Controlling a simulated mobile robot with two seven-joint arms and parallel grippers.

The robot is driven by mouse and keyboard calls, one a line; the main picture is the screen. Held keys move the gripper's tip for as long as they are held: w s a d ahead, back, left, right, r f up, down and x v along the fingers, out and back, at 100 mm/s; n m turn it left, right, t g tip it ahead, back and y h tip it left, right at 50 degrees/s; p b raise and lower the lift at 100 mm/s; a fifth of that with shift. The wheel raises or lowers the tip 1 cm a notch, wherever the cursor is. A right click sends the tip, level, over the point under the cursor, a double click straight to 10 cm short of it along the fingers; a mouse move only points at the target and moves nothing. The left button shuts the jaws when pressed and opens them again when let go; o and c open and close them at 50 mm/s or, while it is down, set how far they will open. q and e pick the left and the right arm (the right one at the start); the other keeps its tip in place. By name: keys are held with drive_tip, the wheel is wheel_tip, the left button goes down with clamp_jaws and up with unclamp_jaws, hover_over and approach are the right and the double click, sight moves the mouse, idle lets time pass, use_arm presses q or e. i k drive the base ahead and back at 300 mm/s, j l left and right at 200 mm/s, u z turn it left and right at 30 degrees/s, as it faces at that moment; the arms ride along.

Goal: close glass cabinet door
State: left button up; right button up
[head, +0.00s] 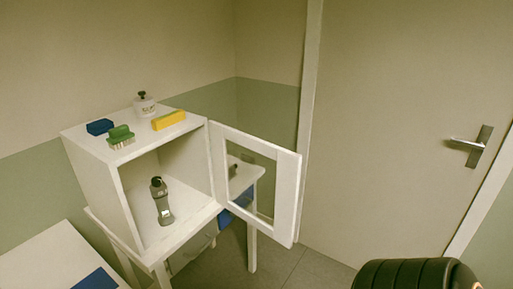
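The white cabinet (95,180) stands on a small white table at the left of the head view, its front facing right and toward me. Its glass door (286,198), a white frame around a clear pane, is hinged on the cabinet's right side and stands wide open. Inside, a dark grey bottle (162,202) stands upright on the cabinet floor. Neither of my grippers shows in this view, and nothing is seen touching the door.
On the cabinet top are a blue block (100,127), a green brush (121,136), a yellow block (169,120) and a white jar (145,105) with a dark knob. A white table (50,255) is at lower left. A room door (400,120) stands right.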

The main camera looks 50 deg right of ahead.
sight(290, 162)
drive_tip(key=l, duration=0.85)
drive_tip(key=l+u, duration=0.4)
drive_tip(key=l, duration=1.4)
drive_tip(key=l+u, duration=0.2)
drive_tip(key=l, duration=0.7)
drive_tip(key=k+u, duration=0.2)
drive_tip(key=k, duration=0.4)
